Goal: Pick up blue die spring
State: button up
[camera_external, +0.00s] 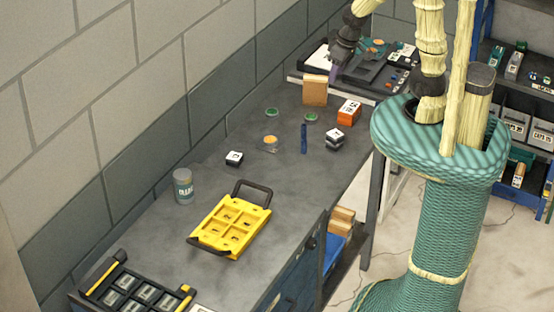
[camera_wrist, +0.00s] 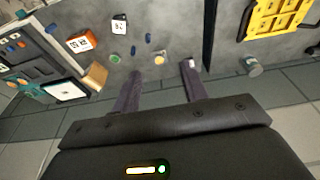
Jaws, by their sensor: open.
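The blue die spring (camera_external: 303,139) is a slim dark blue piece on the grey bench, between an orange-topped disc and a black-and-white block. In the wrist view a small blue piece (camera_wrist: 148,38) that looks like it lies beyond my fingertips, clear of both. My gripper (camera_external: 335,74) is above the far end of the bench, apart from the spring. In the wrist view its two dark fingers (camera_wrist: 161,70) are spread with nothing held between them.
Near the spring are a black-and-white block (camera_external: 335,139), an orange box (camera_external: 348,112), a tan box (camera_external: 315,92), green discs (camera_external: 311,117) and an orange-topped disc (camera_external: 271,141). A block wall (camera_external: 120,130) borders the bench.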

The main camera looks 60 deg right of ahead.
jog(key=shift+f, duration=0.1)
jog(key=m+g+b, duration=0.3)
jog(key=m+b, duration=1.1)
jog(key=m, duration=1.8)
send_over(304, 141)
notch_tip(304, 141, down, 18)
jog(key=shift+w+m, duration=0.1)
jog(key=shift+m, duration=0.3)
notch_tip(304, 141, down, 12)
jog(key=shift+f, duration=0.1)
